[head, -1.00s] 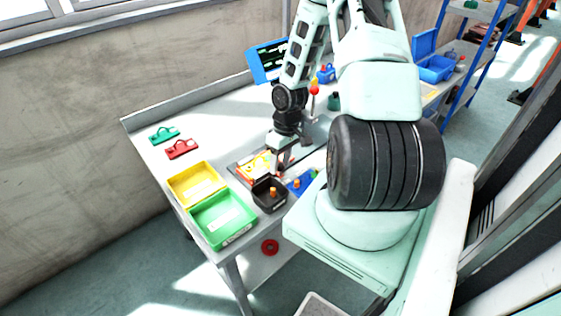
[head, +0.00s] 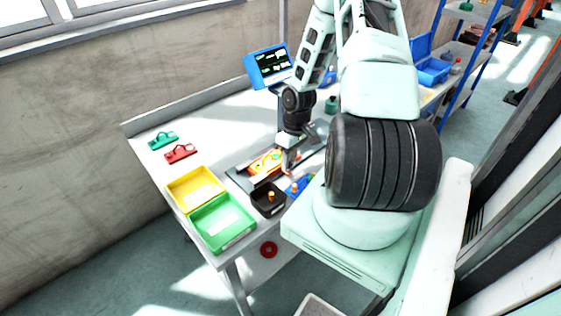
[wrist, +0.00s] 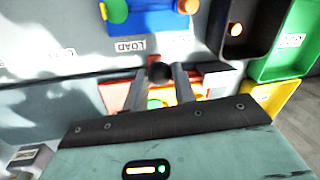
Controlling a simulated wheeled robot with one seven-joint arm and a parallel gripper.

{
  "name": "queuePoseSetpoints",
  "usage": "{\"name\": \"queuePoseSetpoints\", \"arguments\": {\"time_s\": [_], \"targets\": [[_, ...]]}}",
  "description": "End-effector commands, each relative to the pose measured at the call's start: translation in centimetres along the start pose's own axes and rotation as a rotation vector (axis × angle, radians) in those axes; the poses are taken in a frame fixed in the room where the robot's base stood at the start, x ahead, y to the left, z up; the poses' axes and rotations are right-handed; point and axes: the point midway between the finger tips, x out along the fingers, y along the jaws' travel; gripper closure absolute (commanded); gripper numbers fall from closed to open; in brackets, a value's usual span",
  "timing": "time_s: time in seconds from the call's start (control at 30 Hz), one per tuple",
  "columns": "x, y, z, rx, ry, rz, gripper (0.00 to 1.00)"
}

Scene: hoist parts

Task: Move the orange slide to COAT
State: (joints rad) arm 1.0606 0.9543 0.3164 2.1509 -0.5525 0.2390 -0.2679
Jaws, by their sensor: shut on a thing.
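The orange slide (head: 256,167) sits on a dark rail on the bench in the head view, with yellow on top of it. It also shows in the wrist view (wrist: 116,95), partly hidden behind my fingers and wrist. My gripper (head: 288,169) points down at the slide's right end. In the wrist view my gripper (wrist: 170,75) is shut on a dark round knob of the slide, seen between the fingers. A LOAD label (wrist: 131,45) lies beside the slide. I cannot make out COAT.
A black bin (head: 262,207), a green bin (head: 243,234) and a yellow bin (head: 179,204) stand close on the left front. A blue part (head: 303,183) is right of the black bin. Green and red handled parts lie at the back left. A screen (head: 268,64) stands behind.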

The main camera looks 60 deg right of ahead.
Motion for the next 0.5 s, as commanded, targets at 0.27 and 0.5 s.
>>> {"name": "queuePoseSetpoints", "arguments": {"time_s": [0.27,0.5], "targets": [[-1.5,6.3,1.3,0.007,0.002,0.002,1.00],[-2.1,10.4,2.1,0.005,0.002,0.002,1.00]]}}
